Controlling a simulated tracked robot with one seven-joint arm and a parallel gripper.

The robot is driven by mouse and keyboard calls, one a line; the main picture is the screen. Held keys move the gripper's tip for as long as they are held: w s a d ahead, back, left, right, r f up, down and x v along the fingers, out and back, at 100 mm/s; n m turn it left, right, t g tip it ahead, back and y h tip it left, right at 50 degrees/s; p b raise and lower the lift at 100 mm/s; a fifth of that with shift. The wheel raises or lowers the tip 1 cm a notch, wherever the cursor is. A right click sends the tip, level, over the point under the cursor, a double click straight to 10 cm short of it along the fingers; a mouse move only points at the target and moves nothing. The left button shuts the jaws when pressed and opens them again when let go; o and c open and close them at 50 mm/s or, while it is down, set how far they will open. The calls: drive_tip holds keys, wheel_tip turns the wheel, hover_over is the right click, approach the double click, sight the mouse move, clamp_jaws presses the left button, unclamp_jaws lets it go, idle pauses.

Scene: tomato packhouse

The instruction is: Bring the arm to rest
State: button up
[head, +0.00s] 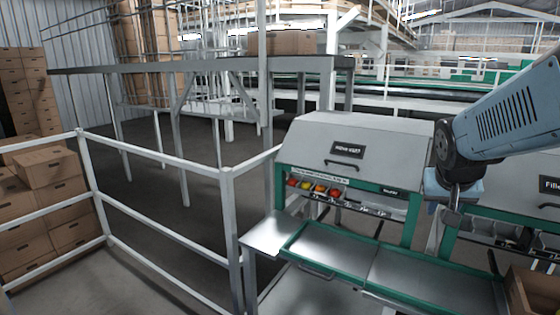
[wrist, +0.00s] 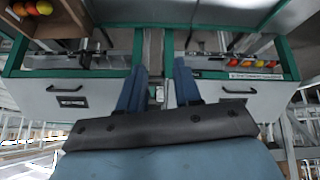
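My blue-grey arm (head: 498,112) reaches in from the right in the head view, in front of the grey and green packing machine (head: 350,140). My gripper hangs below the arm's dark joint, and its fingers are hard to make out there. In the wrist view my gripper (wrist: 158,88) shows two blue fingers standing apart, with no object between them. Beyond the fingers are a green-edged post and the machine's grey hoods, which appear upside down.
Metal trays (head: 330,247) with green rims lie below my gripper. Red, orange and yellow tomatoes (head: 318,188) sit in the machine's opening. A cardboard box (head: 530,292) stands at lower right. White railings (head: 160,153) and stacked cartons (head: 48,168) are at left.

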drive_tip(key=s+a+r+n+y, duration=0.3)
drive_tip(key=s+a, duration=0.5)
drive_tip(key=a, duration=0.4)
drive_tip(key=shift+s+a+r+n+y, duration=0.15)
drive_tip(key=shift+a+r+n+y, duration=0.2)
drive_tip(key=shift+n, duration=0.25)
